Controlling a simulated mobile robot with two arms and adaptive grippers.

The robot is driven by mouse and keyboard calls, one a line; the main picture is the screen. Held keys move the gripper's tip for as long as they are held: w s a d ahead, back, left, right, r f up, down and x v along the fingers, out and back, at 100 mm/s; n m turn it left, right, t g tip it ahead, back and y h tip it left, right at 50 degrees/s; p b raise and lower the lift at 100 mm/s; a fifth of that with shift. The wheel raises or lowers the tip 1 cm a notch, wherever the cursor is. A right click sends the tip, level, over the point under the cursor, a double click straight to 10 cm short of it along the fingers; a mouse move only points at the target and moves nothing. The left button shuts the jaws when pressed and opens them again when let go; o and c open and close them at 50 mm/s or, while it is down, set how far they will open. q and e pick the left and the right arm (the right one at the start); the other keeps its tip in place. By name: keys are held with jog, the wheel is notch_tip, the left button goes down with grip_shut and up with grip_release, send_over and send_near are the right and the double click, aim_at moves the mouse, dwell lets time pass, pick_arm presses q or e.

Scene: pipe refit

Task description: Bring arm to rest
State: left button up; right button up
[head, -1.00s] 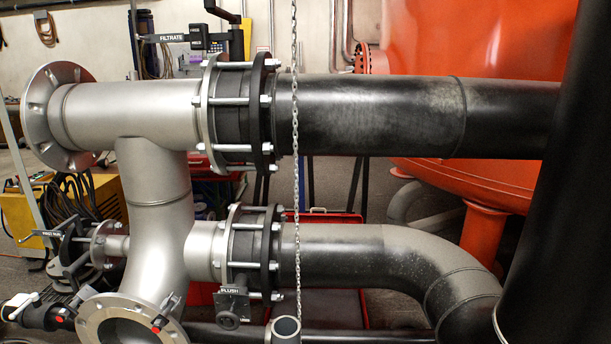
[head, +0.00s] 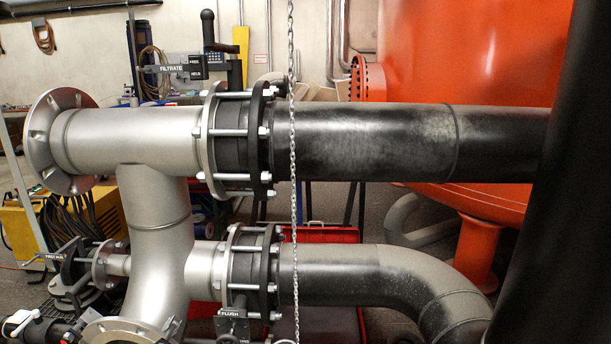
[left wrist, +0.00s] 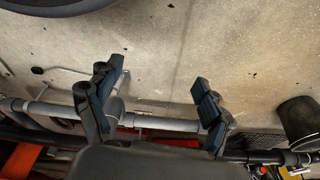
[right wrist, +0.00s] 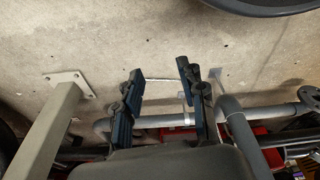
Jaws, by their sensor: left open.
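My left gripper (left wrist: 157,88) is open and empty in the left wrist view. Its two dark fingers stand wide apart over a concrete surface. My right gripper (right wrist: 160,76) shows in the right wrist view with its fingers apart and nothing between them. Its gap is narrower than the left one's. Neither gripper shows in the head view. Grey pipes run behind the fingers in the left wrist view (left wrist: 160,122) and the right wrist view (right wrist: 160,122); I cannot tell how far off they are.
The head view shows an upper black pipe (head: 360,142), a lower black pipe (head: 330,275) and a silver tee (head: 130,140). A chain (head: 292,190) hangs before them. An orange tank (head: 460,60) stands behind. A slanted grey post (right wrist: 45,130) is left of my right gripper.

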pick_arm(q)
jog(key=s+a+f+p, duration=0.1)
jog(key=s+f+p, duration=0.1)
jog(key=s+p, duration=0.3)
jog(key=s+a+f+g+p, duration=0.1)
jog(key=s+p, duration=0.5)
jog(key=s, duration=0.6)
jog(key=shift+a+f, duration=0.55)
pick_arm(e)
jog(key=s+d+f, duration=0.1)
jog(key=s+f, duration=0.1)
jog(key=s, duration=0.6)
jog(key=s+d+f+g, duration=0.1)
jog(key=s+d+f, duration=0.1)
jog(key=s, duration=0.7)
jog(key=shift+s, duration=0.1)
